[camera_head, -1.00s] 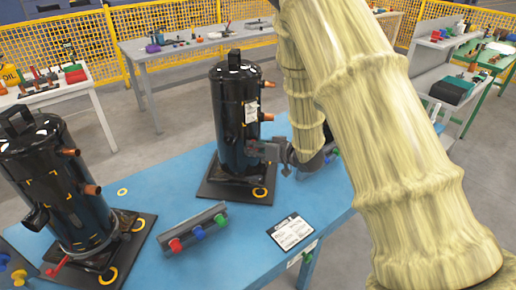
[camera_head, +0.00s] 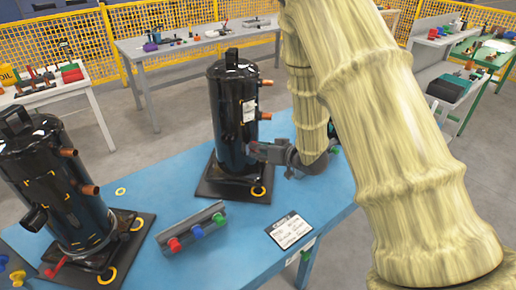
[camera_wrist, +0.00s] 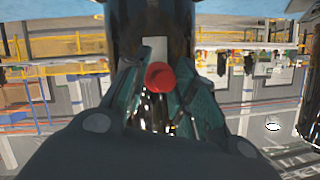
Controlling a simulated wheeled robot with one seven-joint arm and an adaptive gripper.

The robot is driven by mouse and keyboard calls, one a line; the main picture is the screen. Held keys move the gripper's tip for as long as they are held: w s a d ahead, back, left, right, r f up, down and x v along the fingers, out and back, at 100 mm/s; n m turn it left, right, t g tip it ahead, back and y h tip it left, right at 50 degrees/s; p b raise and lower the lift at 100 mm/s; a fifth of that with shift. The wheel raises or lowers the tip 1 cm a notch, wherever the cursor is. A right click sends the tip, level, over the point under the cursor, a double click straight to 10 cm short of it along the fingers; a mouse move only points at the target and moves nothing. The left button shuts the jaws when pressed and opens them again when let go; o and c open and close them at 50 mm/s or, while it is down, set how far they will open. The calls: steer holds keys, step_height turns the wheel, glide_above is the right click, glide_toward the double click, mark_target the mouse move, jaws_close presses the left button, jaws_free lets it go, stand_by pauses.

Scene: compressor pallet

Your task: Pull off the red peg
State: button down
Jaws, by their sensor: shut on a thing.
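The red peg (camera_wrist: 160,76) shows in the middle of the wrist view, between the fingers of my gripper (camera_wrist: 157,88). The fingers are shut on it, and the black compressor stands right behind it. In the head view my gripper (camera_head: 256,149) is at the lower right side of the middle black compressor (camera_head: 232,115). The peg is mostly hidden there by the fingers. I cannot tell whether it is still seated in the compressor. The compressor stands upright on a dark base plate (camera_head: 215,188).
A second black compressor (camera_head: 50,180) stands at the left of the blue table (camera_head: 170,190). A grey rack (camera_head: 207,215) holding red, blue and green pegs lies in front. A label card (camera_head: 290,231) lies to its right. Copper stubs (camera_head: 266,116) stick out above my gripper.

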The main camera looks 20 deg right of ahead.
steer(key=shift+s+d, duration=0.35)
steer(key=shift+s, duration=0.55)
steer(key=shift+s+d, duration=0.3)
steer(key=shift+s, duration=0.6)
